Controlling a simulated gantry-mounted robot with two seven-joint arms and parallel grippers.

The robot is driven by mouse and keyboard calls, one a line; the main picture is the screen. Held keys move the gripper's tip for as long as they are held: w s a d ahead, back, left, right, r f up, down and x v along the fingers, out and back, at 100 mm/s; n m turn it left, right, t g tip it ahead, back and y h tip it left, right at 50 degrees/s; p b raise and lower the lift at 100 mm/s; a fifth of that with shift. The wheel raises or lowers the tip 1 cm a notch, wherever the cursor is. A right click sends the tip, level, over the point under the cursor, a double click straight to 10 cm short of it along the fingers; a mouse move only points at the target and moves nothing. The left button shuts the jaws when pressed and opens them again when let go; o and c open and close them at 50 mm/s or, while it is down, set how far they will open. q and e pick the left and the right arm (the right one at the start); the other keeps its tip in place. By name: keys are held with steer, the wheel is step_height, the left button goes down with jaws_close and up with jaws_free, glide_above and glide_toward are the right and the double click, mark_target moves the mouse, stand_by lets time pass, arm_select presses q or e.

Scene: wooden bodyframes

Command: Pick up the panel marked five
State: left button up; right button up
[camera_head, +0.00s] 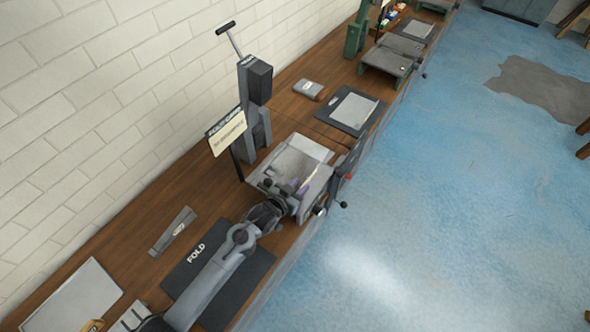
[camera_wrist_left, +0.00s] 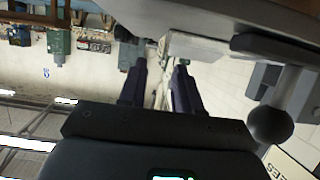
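No panel has a legible five on it in either view. My left gripper (camera_head: 290,187) reaches over the grey machine (camera_head: 318,192) on the bench, close to the pale sheet-like plate (camera_head: 306,150) on its top. In the left wrist view, the fingers of my left gripper (camera_wrist_left: 160,68) stand apart. A pale block-like edge (camera_wrist_left: 197,46) lies just beyond the fingertips; I cannot tell whether they touch it. A grey strip with a small label (camera_head: 176,230) lies on the bench near the wall. A light flat sheet (camera_head: 75,298) lies at the lower left. My right gripper is not in view.
A dark mat marked FOLD (camera_head: 252,280) lies under my left arm. An upright dark press (camera_head: 252,100) and a sign (camera_head: 227,133) stand by the wall. A dark mat with a grey sheet (camera_head: 357,110) and a green machine (camera_head: 390,60) are farther along. The blue floor (camera_head: 470,200) is mostly clear.

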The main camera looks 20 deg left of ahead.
mark_target(304, 183)
arm_select(q)
steer(key=shift+x, duration=2.05)
steer(key=shift+a, duration=0.1)
steer(key=shift+c, duration=0.3)
jaws_close()
